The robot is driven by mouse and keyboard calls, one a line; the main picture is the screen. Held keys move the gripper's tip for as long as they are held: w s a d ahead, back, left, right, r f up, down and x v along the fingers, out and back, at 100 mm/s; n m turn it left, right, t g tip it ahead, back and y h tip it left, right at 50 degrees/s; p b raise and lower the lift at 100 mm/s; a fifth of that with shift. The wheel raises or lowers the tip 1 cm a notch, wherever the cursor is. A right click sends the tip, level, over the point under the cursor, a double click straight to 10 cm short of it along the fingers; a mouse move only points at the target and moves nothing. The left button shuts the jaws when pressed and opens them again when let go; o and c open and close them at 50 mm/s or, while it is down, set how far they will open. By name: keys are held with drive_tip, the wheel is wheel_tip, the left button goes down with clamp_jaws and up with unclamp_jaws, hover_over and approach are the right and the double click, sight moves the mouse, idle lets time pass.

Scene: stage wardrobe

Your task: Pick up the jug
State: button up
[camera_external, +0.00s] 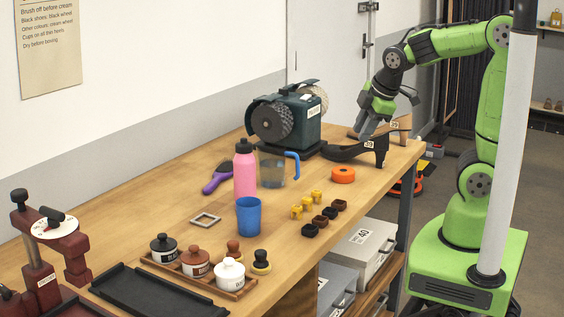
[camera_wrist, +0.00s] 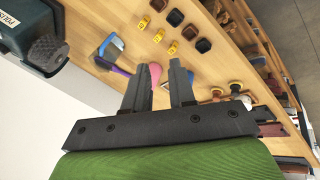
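The jug (camera_external: 271,172) is clear with a blue handle on its right side. It stands upright on the wooden table, behind and right of the pink bottle, which hides part of its left side. In the wrist view the jug (camera_wrist: 108,49) shows left of and beyond my fingers. My gripper (camera_external: 363,136) hangs over the far end of the table, right of the jug and clear of it. Its two fingers (camera_wrist: 160,76) are apart with nothing held between them; the pink bottle shows in the gap from farther off.
A pink bottle (camera_external: 245,172) and blue cup (camera_external: 249,217) stand near the jug. A green grinder (camera_external: 300,114) is behind it. An orange roll (camera_external: 343,174) and several small yellow and dark pieces lie right.

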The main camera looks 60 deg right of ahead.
drive_tip(key=w+d+f+n+h, duration=0.25)
drive_tip(key=w+f+n, duration=0.25)
drive_tip(key=w+n, duration=0.35)
drive_tip(key=n+t+h, duration=0.1)
drive_tip(key=n+h, duration=0.2)
drive_tip(key=n, duration=0.6)
approach(298, 166)
drive_tip(key=shift+m, duration=0.25)
drive_tip(key=b+x, duration=0.3)
drive_tip(key=x, duration=0.8)
drive_tip(key=shift+w, duration=0.1)
drive_tip(key=shift+r, duration=0.1)
drive_tip(key=shift+c, duration=0.3)
clamp_jaws()
